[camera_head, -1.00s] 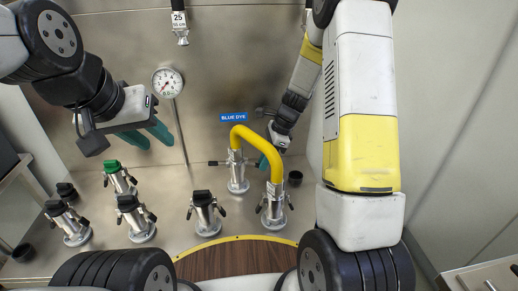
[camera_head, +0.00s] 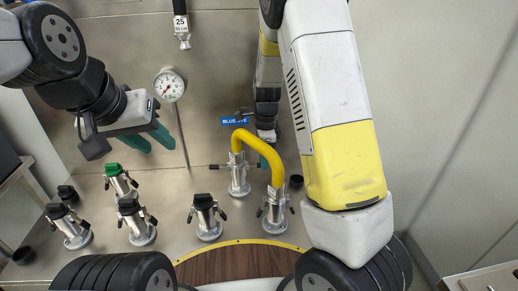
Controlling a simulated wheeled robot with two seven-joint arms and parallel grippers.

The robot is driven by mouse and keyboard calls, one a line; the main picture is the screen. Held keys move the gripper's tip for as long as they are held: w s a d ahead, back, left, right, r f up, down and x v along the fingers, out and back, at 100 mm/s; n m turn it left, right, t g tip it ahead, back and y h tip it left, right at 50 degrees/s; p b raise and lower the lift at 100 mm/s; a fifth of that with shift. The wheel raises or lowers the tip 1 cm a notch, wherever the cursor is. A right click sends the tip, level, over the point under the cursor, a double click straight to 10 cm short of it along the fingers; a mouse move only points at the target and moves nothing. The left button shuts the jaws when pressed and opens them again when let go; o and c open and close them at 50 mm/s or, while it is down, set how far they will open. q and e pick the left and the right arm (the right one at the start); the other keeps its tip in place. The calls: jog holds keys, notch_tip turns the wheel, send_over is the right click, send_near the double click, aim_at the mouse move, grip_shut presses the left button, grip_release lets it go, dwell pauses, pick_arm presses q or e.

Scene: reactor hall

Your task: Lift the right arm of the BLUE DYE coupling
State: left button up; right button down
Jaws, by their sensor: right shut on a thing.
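The BLUE DYE coupling (camera_head: 238,182) is a silver fitting on the steel panel below the blue label (camera_head: 234,121), with a yellow hose (camera_head: 256,138) rising from its top. Its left arm (camera_head: 220,166) sticks out level. Its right arm is mostly hidden by the hose and my gripper. My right gripper (camera_head: 263,162) reaches down behind the hose, just right of the coupling, and is shut on what appears to be that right arm. The grip itself is hard to see. My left gripper (camera_head: 151,139) is open and empty, with its teal fingers apart, up to the left.
The hose's other end enters a second silver coupling (camera_head: 276,212) at the front right. Several capped couplings stand left, one with a green cap (camera_head: 113,170). A gauge (camera_head: 169,86) and a hanging fitting marked 25 (camera_head: 182,28) are behind. A black cup (camera_head: 296,181) stands right.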

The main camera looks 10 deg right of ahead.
jog(key=c, duration=1.3)
grip_release()
jog(key=shift+d+r, duration=0.1)
jog(key=shift+r, duration=3.8)
